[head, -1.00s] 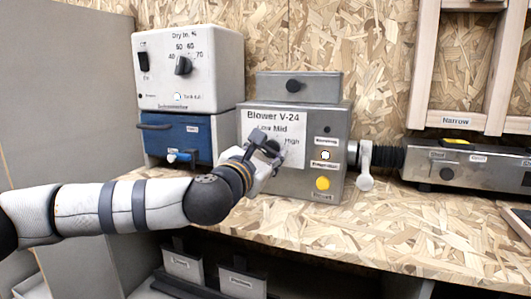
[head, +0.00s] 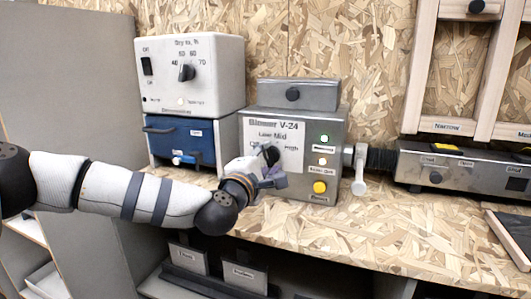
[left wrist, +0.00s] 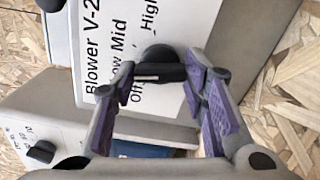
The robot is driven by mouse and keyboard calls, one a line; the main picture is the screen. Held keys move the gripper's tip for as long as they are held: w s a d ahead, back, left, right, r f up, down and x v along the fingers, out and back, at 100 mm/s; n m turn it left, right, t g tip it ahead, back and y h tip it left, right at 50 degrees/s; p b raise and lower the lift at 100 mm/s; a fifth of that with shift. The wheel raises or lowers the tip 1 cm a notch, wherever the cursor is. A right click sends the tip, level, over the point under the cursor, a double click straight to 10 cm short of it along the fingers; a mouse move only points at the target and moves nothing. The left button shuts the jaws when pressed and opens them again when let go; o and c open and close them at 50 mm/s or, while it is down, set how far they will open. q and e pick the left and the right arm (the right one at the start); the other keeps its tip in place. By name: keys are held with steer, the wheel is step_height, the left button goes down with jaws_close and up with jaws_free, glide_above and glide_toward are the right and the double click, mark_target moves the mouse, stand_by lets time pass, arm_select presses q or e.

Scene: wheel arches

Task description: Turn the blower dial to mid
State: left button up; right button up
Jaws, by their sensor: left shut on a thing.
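The Blower V-24 (head: 334,128) is a grey metal box on the bench with a white label plate marked Off, Low, Mid and High. Its black dial (head: 271,154) also shows in the left wrist view (left wrist: 158,55), with a white line on its grip. The line points toward the Low and Mid side; I cannot tell which mark exactly. My left gripper (head: 268,174) is at the dial, its purple-padded fingers (left wrist: 160,82) on either side of the grip, shut on it. My right gripper is not in view.
A white dryer box (head: 215,75) with its own dial stands on a blue unit (head: 165,135) left of the blower. A white-handled lever (head: 359,175) and hose sit at the blower's right. The bench front (head: 330,225) is clear.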

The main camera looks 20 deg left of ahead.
arm_select(q)
steer(key=m+p, duration=0.1)
steer(key=m, duration=0.1)
steer(key=m+p, duration=0.1)
steer(key=m, duration=0.1)
steer(key=shift+r, duration=0.35)
steer(key=shift+f+m+p, duration=0.2)
steer(key=shift+m+p, duration=0.5)
steer(key=shift+m, duration=0.7)
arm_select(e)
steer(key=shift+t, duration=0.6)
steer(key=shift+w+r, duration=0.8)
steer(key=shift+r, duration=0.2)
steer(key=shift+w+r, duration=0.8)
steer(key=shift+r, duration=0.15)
arm_select(q)
steer(key=o, duration=1.2)
steer(key=shift+f, duration=0.1)
steer(key=shift+c, duration=0.2)
steer(key=s, duration=1.2)
steer(key=shift+a, duration=0.25)
